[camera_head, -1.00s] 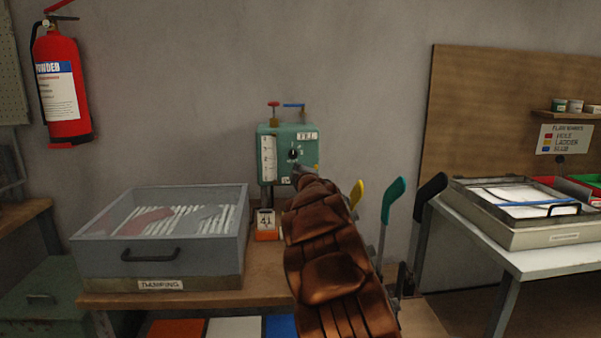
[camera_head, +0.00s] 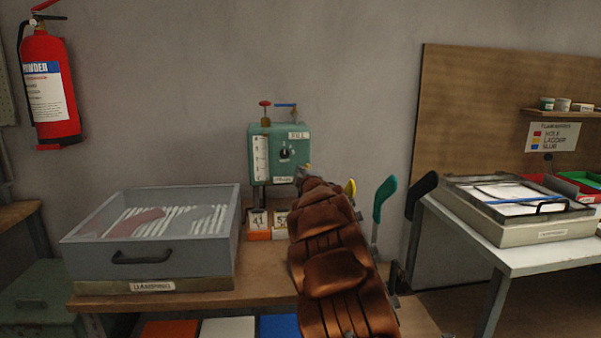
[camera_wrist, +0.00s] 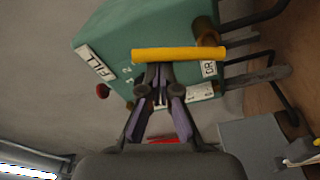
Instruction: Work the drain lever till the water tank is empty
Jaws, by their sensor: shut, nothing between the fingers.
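The green water tank (camera_head: 264,170) stands against the wall in the head view, with a white gauge strip (camera_head: 261,157) and a dark knob on its front. I cannot read a water level. In the wrist view the tank (camera_wrist: 130,35) appears turned on its side, with a FILL label and a partly covered label starting "DR". The yellow drain lever (camera_wrist: 180,54) lies across the view just beyond my fingertips. My gripper (camera_wrist: 158,72) is shut and empty, its tips at the lever; I cannot tell whether they touch. In the head view my arm hides most of the gripper.
A grey lidded box (camera_head: 155,232) sits on the wooden bench left of my arm. Number tags (camera_head: 259,222) stand below the tank. Green (camera_head: 383,200) and black (camera_head: 420,195) paddle shapes rise right of my arm. A white table (camera_head: 520,258) with a tray stands further right.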

